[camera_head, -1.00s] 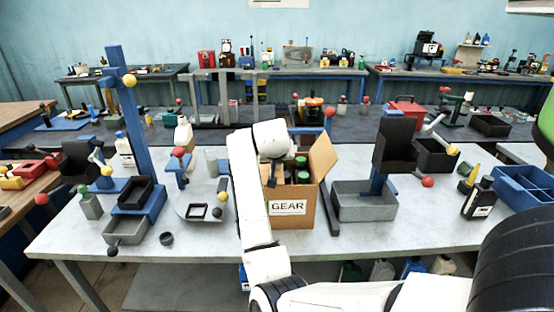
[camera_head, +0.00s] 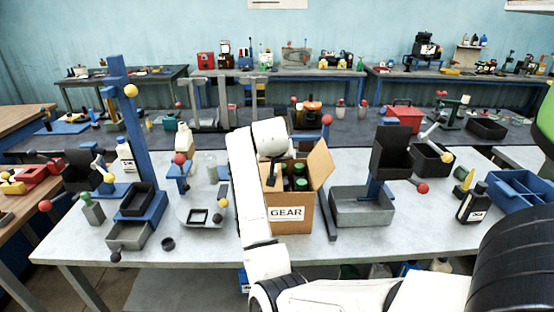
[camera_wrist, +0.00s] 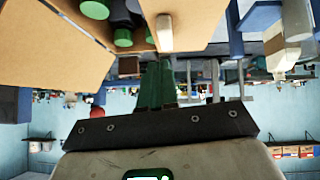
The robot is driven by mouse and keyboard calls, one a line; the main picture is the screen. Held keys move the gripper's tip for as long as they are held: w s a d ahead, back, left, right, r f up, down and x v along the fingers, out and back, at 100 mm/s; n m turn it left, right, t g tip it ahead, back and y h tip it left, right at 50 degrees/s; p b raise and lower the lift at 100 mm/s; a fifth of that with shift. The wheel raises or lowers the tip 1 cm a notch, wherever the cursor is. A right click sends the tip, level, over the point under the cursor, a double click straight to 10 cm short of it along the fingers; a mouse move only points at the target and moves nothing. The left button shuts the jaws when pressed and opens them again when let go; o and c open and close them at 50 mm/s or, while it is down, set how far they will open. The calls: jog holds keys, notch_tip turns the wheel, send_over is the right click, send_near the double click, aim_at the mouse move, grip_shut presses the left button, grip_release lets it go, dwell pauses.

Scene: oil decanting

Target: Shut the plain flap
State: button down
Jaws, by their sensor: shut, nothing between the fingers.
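The cardboard box labelled GEAR (camera_head: 289,216) stands open on the bench, with green-capped bottles (camera_head: 300,176) inside. Its plain flap (camera_head: 320,166) stands up and leans outward on the right side. In the upside-down wrist view, what looks like this flap (camera_wrist: 45,55) fills the upper left. Another flap with a pale tab (camera_wrist: 185,18) shows at the top, near my fingers. My gripper (camera_wrist: 155,85) is shut and empty, its green fingers close to the box opening. In the head view my arm covers the box's left side, and the fingertips cannot be made out.
A grey tray (camera_head: 362,206) with a blue post and black bin stands right of the box. A dark bottle (camera_head: 473,205) and blue divided bin (camera_head: 520,190) are farther right. The bench front is clear.

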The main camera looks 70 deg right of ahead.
jog(key=d+r+b+v, duration=0.1)
jog(key=v, duration=1)
jog(key=shift+s+r, duration=0.2)
jog(key=shift+s, duration=0.05)
jog(key=shift+a, duration=0.1)
